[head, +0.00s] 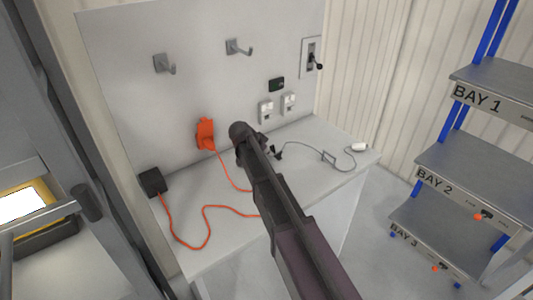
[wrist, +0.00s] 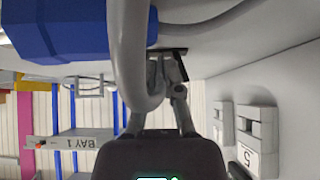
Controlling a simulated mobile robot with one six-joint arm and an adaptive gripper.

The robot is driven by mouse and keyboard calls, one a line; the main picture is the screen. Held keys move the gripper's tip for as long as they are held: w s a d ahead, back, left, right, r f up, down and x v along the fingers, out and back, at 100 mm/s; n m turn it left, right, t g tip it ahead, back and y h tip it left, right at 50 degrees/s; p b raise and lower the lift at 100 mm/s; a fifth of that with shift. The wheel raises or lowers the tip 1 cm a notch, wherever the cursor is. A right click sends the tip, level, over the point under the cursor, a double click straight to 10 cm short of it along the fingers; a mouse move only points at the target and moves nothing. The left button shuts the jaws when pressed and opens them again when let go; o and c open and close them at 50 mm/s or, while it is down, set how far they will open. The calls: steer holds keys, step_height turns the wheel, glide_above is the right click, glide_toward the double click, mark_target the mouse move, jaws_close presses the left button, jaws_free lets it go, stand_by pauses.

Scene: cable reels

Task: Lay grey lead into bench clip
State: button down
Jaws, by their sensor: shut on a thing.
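A thin grey lead (head: 304,149) runs over the right part of the bench from my gripper to a white end piece (head: 359,147). My gripper (head: 276,152) is low over the bench, partly hidden behind my arm. In the wrist view its fingers (wrist: 166,68) are shut on the grey lead, which loops thickly close to the camera (wrist: 128,45).
A blue block (wrist: 70,30) is close beside the lead in the wrist view. An orange lead (head: 207,208) crosses the bench (head: 318,132) from a black box (head: 152,182). An orange piece (head: 205,133), sockets (head: 289,103) and hooks are on the wall panel. Shelves (head: 465,160) stand right.

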steer(key=c, duration=0.7)
jaws_free()
steer(key=o, duration=0.6)
steer(key=shift+r, duration=0.15)
step_height(320, 180, up, 8)
steer(key=p, duration=0.8)
